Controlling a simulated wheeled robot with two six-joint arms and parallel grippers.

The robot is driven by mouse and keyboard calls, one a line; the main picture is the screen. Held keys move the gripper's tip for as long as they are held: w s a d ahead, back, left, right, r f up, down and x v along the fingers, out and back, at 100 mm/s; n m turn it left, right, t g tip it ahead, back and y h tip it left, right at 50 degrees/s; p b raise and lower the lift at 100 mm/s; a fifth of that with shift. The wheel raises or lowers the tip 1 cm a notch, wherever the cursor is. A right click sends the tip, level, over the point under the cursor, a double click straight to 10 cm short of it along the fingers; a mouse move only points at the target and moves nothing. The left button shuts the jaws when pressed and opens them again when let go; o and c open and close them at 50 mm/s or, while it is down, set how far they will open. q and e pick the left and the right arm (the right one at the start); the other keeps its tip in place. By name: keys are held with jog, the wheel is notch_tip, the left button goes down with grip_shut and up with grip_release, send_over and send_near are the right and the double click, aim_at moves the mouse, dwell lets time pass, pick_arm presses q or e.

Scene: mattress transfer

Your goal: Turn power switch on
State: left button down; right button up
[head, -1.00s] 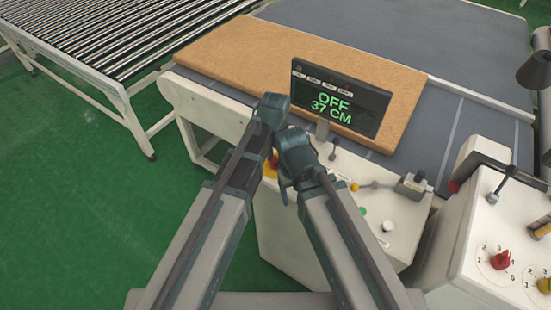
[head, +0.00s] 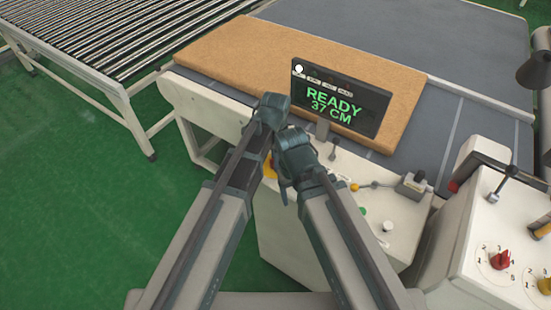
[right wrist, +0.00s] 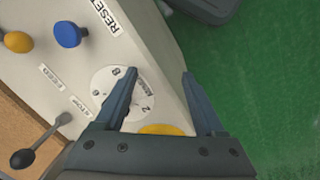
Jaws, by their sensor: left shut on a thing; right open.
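The power switch's yellow base (head: 270,168) shows in the head view on the front panel of the white console (head: 290,245). My left gripper (head: 272,118) reaches down over it and is shut; its jaws and the switch's knob are mostly hidden. My right gripper (right wrist: 160,73) is open and empty in the right wrist view, with part of a yellow disc (right wrist: 163,129) and a numbered white dial (right wrist: 113,82) behind its fingers. The display (head: 340,97) reads READY, 37 CM, with a white light lit at its upper left corner.
A brown mattress (head: 230,55) lies on the grey bed behind the display. A blue knob (right wrist: 68,34) and a yellow knob (right wrist: 17,41) stand beside the RESET label. A second console (head: 490,230) with a red knob is at the right.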

dwell(0.4)
pick_arm(q)
jog(key=shift+c, duration=1.8)
grip_release()
jog(key=shift+r, duration=0.1)
notch_tip(320, 180, up, 14)
jog(key=p, duration=1.3)
jog(key=shift+f+p, duration=0.2)
jog(key=shift+p, duration=0.2)
